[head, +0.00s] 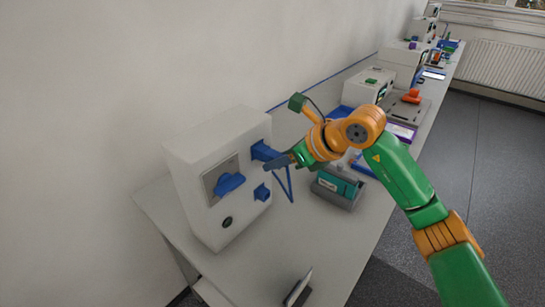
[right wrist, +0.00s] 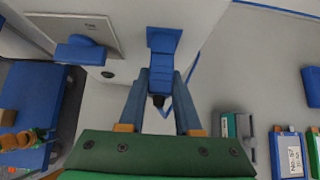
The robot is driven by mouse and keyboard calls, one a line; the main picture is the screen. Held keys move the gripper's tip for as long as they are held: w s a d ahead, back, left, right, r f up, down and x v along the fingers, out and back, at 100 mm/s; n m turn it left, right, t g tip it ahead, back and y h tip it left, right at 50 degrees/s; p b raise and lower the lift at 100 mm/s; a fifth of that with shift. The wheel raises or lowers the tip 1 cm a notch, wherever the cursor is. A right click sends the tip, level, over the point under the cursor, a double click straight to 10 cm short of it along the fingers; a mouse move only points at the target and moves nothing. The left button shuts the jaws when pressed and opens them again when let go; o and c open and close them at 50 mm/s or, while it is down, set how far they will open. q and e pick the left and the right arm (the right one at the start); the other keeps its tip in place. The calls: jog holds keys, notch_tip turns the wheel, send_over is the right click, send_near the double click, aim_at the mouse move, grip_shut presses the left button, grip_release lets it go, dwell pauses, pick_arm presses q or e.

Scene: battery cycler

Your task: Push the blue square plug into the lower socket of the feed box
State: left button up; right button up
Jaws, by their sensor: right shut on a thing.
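The white feed box (head: 218,170) stands on the bench. Its right side has a blue upper socket (head: 262,150) and a blue lower socket (head: 262,191). My right gripper (head: 278,161) is at the height of the upper socket, above the lower one. In the right wrist view its fingers (right wrist: 158,102) are shut on the blue square plug (right wrist: 160,78). The plug points at a blue socket (right wrist: 163,40) and looks close to or touching it; I cannot tell if it is inside. A blue cable (head: 286,185) hangs below the gripper. My left gripper is not in view.
A grey tray with a teal block (head: 340,186) stands on the bench right of the feed box. A small dark stand (head: 298,290) is at the front edge. More white boxes (head: 368,88) line the bench behind. A blue handle (head: 229,184) juts from the feed box front.

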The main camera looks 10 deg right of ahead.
jog(key=shift+s+d+f, duration=0.1)
jog(key=shift+s+f, duration=0.05)
jog(key=s+d+b, duration=0.1)
jog(key=s, duration=0.1)
jog(key=s+d+b, duration=0.1)
jog(key=s+d, duration=0.1)
jog(key=shift+s+d+b, duration=0.1)
jog(key=shift+d+b, duration=0.05)
jog(key=shift+b, duration=0.25)
dwell(0.3)
